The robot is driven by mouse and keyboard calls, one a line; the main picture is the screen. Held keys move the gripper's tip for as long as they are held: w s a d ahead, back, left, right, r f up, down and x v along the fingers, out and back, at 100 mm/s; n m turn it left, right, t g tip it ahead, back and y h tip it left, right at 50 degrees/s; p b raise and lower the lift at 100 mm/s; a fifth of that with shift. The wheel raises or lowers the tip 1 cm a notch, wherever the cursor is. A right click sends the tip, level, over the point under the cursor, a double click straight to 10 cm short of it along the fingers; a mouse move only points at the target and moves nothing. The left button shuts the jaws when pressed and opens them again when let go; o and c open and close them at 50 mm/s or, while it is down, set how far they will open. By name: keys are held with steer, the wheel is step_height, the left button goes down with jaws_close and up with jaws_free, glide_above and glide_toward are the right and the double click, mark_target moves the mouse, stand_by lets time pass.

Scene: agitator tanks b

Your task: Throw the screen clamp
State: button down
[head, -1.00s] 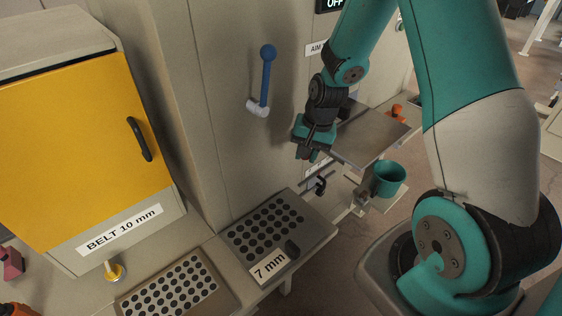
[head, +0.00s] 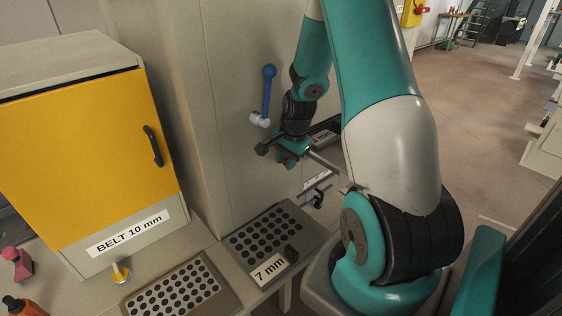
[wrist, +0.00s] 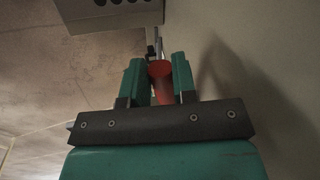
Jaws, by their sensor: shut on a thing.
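My gripper (head: 286,160) is by the wall below the blue lever (head: 267,92). In the wrist view its two teal fingers (wrist: 160,80) are shut on a red handle (wrist: 161,70), which appears to be the screen clamp's grip. A thin metal rod runs up from behind the handle. The rest of the clamp is hidden in the head view by my gripper and arm.
A perforated panel marked 7 mm (head: 270,240) lies on the bench, with a small black clamp-like part (head: 318,198) to its right. A second perforated panel (head: 178,290) lies in front. A yellow-doored cabinet (head: 85,150) stands left. Open floor lies to the right.

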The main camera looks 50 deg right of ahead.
steer(key=shift+d, duration=0.2)
steer(key=c, duration=1.2)
jaws_free()
steer(key=shift+a, duration=0.1)
steer(key=shift+r, duration=0.1)
steer(key=s+r+b, duration=0.2)
steer(key=s+r, duration=0.1)
steer(key=r, duration=1.4)
steer(key=shift+s, duration=0.2)
